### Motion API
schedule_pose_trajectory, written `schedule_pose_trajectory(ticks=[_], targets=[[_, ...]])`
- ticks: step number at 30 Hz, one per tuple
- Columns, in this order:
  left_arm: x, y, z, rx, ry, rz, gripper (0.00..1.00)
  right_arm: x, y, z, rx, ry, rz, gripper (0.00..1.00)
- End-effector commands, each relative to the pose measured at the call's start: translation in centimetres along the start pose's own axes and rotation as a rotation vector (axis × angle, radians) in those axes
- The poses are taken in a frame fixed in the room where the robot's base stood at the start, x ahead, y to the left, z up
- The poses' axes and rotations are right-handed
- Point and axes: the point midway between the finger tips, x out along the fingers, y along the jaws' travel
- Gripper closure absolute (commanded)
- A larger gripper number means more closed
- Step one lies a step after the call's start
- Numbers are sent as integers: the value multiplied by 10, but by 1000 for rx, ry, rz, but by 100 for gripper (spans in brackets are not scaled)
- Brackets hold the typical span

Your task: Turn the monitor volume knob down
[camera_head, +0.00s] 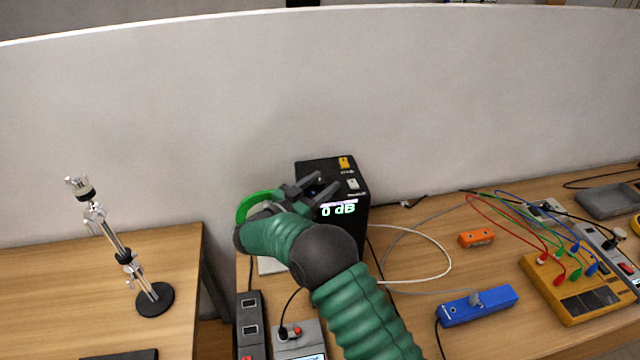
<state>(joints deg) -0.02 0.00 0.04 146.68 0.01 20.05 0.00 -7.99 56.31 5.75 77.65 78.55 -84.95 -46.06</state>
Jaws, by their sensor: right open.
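The monitor (357,225) is a black box standing on the right-hand table against the pale partition. Its lit display reads 0 dB. On its top are a yellow control (344,162) and a pale control (352,184); I cannot tell which of them is the volume knob. My right gripper (324,186) is open, with its dark fingers at the upper left part of the monitor, near the controls. I cannot tell whether the fingers touch the box. My green right arm hides the monitor's lower left part. My left gripper is not in view.
A microphone stand (154,298) is on the left table, beyond a gap. An orange box (476,238), a blue box (478,306) and a tan pad device (572,287) with coloured cables lie to the right. A white cable (448,262) loops beside the monitor.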

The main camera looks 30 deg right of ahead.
Motion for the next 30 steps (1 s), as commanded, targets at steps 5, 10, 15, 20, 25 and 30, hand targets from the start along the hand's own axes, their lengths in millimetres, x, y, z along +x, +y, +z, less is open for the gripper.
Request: schedule_pose_trajectory(ticks=[5,10,15,20,25,30], targets=[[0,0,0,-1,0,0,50,-7,-3,-2,-1,4,-4,67],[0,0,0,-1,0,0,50,-7,-4,-2,0,4,-5,89],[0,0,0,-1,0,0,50,-4,-4,-2,2,2,-8,100],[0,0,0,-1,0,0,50,-3,-4,-2,3,3,-7,100],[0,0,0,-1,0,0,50,-2,-4,-2,2,5,-5,100],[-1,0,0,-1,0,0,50,-1,-3,-3,1,5,-15,100]])
